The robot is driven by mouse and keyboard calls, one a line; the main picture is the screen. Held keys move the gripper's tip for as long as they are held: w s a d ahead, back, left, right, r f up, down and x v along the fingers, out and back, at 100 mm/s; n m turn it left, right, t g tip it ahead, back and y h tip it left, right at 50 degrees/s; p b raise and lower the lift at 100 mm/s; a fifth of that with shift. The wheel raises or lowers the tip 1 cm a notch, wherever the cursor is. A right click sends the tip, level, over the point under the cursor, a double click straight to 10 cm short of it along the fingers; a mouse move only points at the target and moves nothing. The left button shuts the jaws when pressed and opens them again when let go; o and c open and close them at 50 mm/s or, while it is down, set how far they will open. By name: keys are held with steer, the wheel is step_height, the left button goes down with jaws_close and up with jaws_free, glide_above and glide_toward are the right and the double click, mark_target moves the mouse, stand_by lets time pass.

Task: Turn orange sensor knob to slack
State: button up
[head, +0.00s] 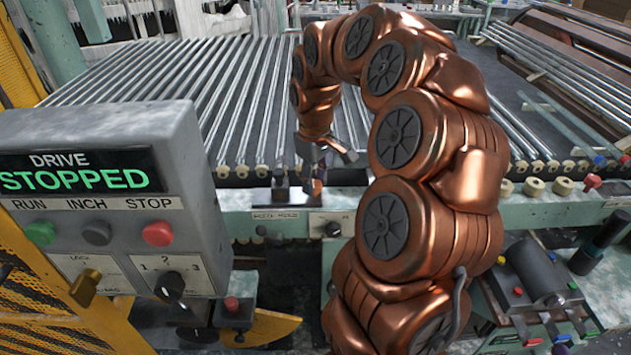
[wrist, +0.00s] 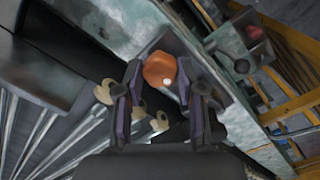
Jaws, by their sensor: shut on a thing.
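The orange sensor knob (wrist: 158,66) is a rounded knob with a small white dot on its near side. It sits on a grey mount by the green machine rail in the wrist view. My gripper (wrist: 160,78) has one finger on each side of the knob and is shut on it. In the head view my gripper (head: 322,165) reaches down to the machine's front rail. A small orange part shows just below it there, partly hidden by the fingers. The knob's setting marks cannot be read.
A grey control box (head: 100,200) at the left reads DRIVE STOPPED, with green, black and red buttons. A yellow mesh guard (head: 50,310) stands at the left. A labelled panel (head: 285,222) lies below the gripper.

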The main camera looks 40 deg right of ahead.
steer(key=n, duration=0.4)
steer(key=shift+s+a+f+n, duration=0.1)
steer(key=shift+s+n, duration=0.05)
steer(key=shift+n, duration=0.25)
steer(key=shift+n+p, duration=0.4)
steer(key=shift+n, duration=1.9)
steer(key=o, duration=1.2)
steer(key=shift+c, duration=0.2)
